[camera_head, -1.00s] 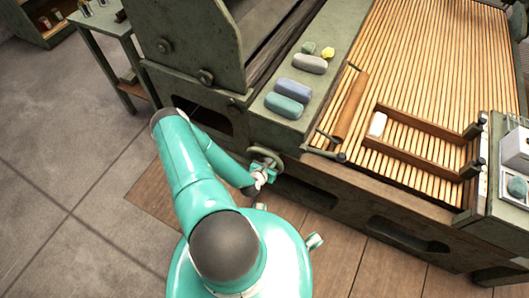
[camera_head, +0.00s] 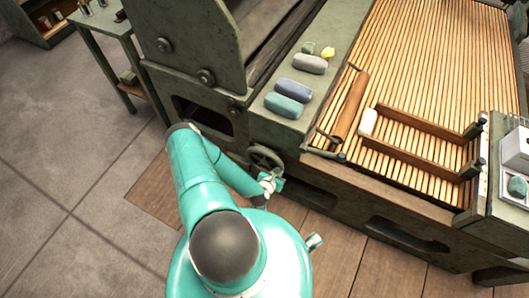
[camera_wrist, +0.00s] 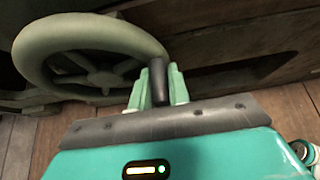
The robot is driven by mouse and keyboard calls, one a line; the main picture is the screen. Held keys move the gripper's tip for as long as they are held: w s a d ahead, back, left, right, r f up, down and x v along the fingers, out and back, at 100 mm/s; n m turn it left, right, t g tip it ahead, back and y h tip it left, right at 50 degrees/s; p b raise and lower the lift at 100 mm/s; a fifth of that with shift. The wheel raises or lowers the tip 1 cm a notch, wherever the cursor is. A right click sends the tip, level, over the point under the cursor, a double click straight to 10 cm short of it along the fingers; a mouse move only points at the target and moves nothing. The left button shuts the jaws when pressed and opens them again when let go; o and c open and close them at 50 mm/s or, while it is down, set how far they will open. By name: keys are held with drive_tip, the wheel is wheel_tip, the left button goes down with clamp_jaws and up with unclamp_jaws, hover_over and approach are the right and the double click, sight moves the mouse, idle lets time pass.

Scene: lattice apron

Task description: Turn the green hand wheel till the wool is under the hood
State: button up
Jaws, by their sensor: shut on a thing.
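The green hand wheel (camera_head: 264,157) is on the side of the machine; it fills the upper left of the wrist view (camera_wrist: 88,50). My gripper (camera_head: 270,184) is shut on the wheel's dark handle (camera_wrist: 157,80), at the wheel's lower right in the head view. The white wool (camera_head: 369,122) lies on the wooden slatted apron (camera_head: 425,60), at the left end of a lane between two wooden rails, close to a brown roller (camera_head: 349,105). The wool is in plain view, not covered. A tall green housing (camera_head: 185,45) stands at the upper left; I cannot tell if it is the hood.
Grey, blue and teal rolls (camera_head: 284,105) and a small yellow piece lie on the green ledge left of the apron. A white box (camera_head: 515,150) stands at the right edge. A green side table (camera_head: 105,25) is at the upper left. The floor at left is clear.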

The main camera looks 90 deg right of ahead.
sight(262, 166)
drive_tip(key=shift+s+a, duration=0.1)
wheel_tip(262, 166, down, 4)
drive_tip(key=shift+s+r, duration=0.1)
drive_tip(key=shift+r, duration=0.1)
drive_tip(key=f, duration=0.1)
drive_tip(key=w+f, duration=0.1)
drive_tip(key=f, duration=0.1)
drive_tip(key=shift+w+d+f, duration=0.2)
drive_tip(key=shift+d+f, duration=0.05)
drive_tip(key=shift+d, duration=0.05)
idle(0.3)
drive_tip(key=shift+w+d+f, duration=0.35)
drive_tip(key=shift+w+f, duration=0.25)
drive_tip(key=shift+f, duration=0.05)
drive_tip(key=shift+w+d+f, duration=0.35)
drive_tip(key=shift+w+f, duration=0.25)
